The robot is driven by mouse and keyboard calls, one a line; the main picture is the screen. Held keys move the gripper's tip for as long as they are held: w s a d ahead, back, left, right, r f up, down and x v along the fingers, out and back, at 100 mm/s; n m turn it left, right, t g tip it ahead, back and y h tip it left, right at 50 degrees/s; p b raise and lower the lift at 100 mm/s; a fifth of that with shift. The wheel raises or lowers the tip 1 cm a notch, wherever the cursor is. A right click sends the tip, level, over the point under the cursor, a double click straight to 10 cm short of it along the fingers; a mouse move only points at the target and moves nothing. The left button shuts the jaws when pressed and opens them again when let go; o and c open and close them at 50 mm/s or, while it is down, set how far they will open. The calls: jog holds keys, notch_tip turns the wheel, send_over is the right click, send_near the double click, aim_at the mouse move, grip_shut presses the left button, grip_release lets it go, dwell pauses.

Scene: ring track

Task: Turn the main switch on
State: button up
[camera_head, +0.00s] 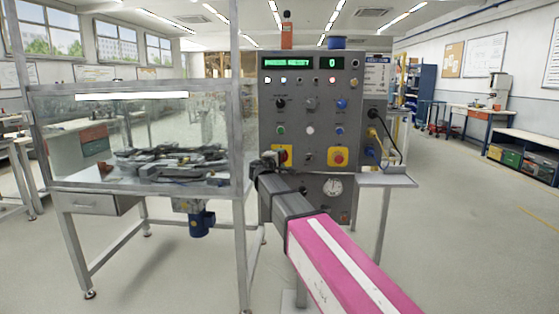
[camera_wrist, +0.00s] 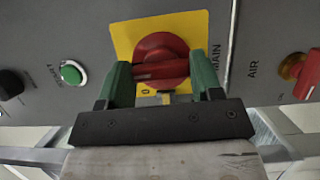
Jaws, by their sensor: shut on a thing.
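The main switch (camera_wrist: 160,58) is a red rotary knob on a yellow plate (camera_wrist: 122,38), with the word MAIN beside it in the wrist view. My gripper (camera_wrist: 162,76) has its green fingers on either side of the knob's red handle bar, shut on it. The bar lies roughly across the wrist picture, between the fingers. In the head view my gripper (camera_head: 270,157) is at the lower left of the grey control panel (camera_head: 310,85), in front of the yellow plate (camera_head: 286,151), and covers most of the switch.
A second yellow plate with a red knob (camera_head: 338,157) sits to the right on the panel. A green button (camera_wrist: 71,72), a black knob (camera_wrist: 10,84) and a red AIR knob (camera_wrist: 306,76) flank the switch. A glass-walled bench (camera_head: 90,190) stands left. The right floor is open.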

jog(key=shift+m, duration=0.4)
jog(key=o, duration=0.9)
jog(key=v, duration=1)
jog(key=shift+s+a+r, duration=0.1)
jog(key=shift+s+a, duration=0.05)
jog(key=shift+s, duration=0.2)
